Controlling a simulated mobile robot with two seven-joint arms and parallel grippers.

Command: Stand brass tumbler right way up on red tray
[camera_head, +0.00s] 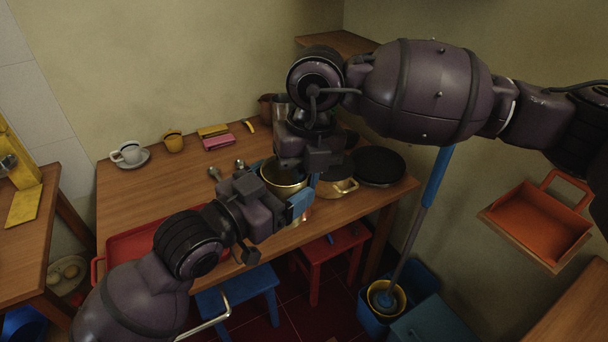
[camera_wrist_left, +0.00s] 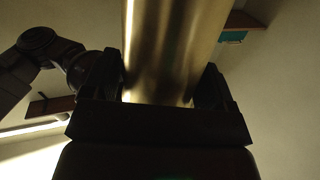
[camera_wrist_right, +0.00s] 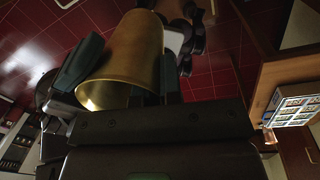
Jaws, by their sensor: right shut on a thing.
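The brass tumbler (camera_head: 283,178) is between my two grippers above the front of the table, its open mouth facing up towards the head camera. My right gripper (camera_head: 308,166) is shut on it, and the right wrist view shows the tumbler (camera_wrist_right: 125,60) between the fingers. My left gripper (camera_head: 288,207) is around the tumbler from the lower left. In the left wrist view the tumbler (camera_wrist_left: 170,50) stands between open fingers with narrow gaps beside it. The red tray (camera_head: 150,240) lies at the table's front left, partly hidden by my left arm.
A cup on a saucer (camera_head: 128,154), a yellow cup (camera_head: 173,141), and pink and yellow blocks (camera_head: 217,142) stand at the back. A brass pot (camera_head: 338,186) and a dark pan (camera_head: 379,165) are at the right. Blue (camera_head: 240,293) and red (camera_head: 330,250) stools stand in front.

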